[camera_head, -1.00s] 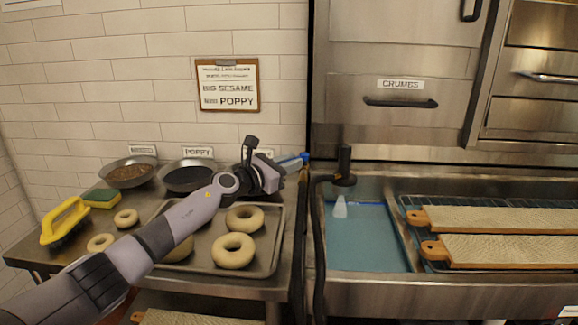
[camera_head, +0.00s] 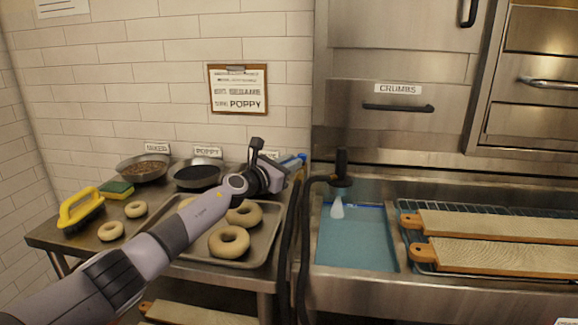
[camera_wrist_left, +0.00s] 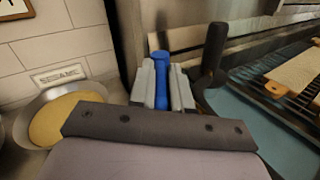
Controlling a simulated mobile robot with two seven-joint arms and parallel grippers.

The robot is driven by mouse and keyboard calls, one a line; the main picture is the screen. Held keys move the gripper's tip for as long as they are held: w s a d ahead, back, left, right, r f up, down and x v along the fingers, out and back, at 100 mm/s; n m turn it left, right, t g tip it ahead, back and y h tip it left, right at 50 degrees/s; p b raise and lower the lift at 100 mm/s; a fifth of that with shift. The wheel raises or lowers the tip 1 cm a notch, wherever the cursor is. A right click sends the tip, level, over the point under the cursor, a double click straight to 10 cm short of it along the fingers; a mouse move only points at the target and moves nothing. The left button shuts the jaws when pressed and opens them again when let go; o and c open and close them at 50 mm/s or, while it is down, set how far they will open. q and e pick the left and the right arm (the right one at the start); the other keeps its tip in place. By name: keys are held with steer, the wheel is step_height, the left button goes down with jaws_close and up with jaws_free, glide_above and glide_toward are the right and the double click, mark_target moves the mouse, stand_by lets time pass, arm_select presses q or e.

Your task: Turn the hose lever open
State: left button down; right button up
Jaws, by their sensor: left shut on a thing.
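The hose lever is a blue handle (camera_wrist_left: 161,82), seen in the left wrist view between the two grey fingers of my left gripper (camera_wrist_left: 163,90). The fingers are shut on it. In the head view a small blue end of the lever (camera_head: 301,157) shows just past my left gripper (camera_head: 289,168), left of the black hose spout (camera_head: 342,168). The spout stands at the sink's left end, with a pale cone shape (camera_head: 337,208) below it. Most of the lever is hidden by the gripper in the head view. My right gripper is not in view.
My left arm passes over a tray (camera_head: 262,252) of bagels. Bowls (camera_head: 196,175), a sponge (camera_head: 116,189) and a yellow-handled brush (camera_head: 79,208) stand to the left. The blue sink basin (camera_head: 355,248) and wooden boards (camera_head: 490,256) are to the right.

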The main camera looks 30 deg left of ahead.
arm_select(q)
steer(key=shift+d+f, duration=0.1)
stand_by(0.3)
steer(key=c, duration=1.1)
jaws_free()
steer(key=shift+s, duration=0.15)
steer(key=shift+s+a+r+p, duration=0.2)
steer(key=shift+s+a+p, duration=0.1)
steer(key=shift+s+p, duration=0.35)
steer(key=shift+p+v, duration=1.55)
steer(key=shift+v, duration=1.25)
steer(key=shift+d+f, duration=0.1)
steer(key=shift+f, duration=0.05)
